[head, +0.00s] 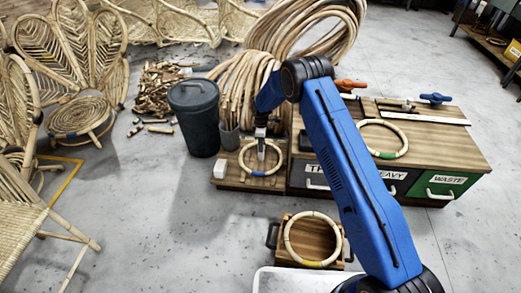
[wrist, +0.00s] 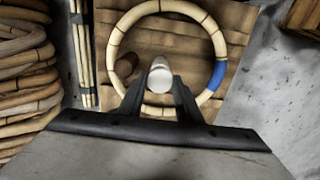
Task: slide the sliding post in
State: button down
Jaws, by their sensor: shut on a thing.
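My gripper (head: 261,140) points down over a low wooden board (head: 231,170) left of the drawer bench. In the wrist view its two dark fingers (wrist: 161,85) are shut on an upright round post with a pale top (wrist: 160,72). The post stands inside a rattan ring (wrist: 220,43) that lies on the board and carries a blue band (wrist: 217,75). A second, brown post (wrist: 127,66) stands inside the ring to the left, apart from the held post. The fingers hide the lower part of the held post.
A dark lidded bin (head: 195,118) and bundled canes (head: 244,82) stand beside the board. The bench with labelled drawers (head: 445,188) is on the right. A ring on a tray (head: 311,220) lies in front.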

jog(key=shift+w+r, duration=0.1)
jog(key=shift+w, duration=0.7)
jog(key=c, duration=1.3)
grip_release()
jog(key=shift+w, duration=0.1)
notch_tip(320, 180, up, 17)
jog(key=shift+r, duration=0.15)
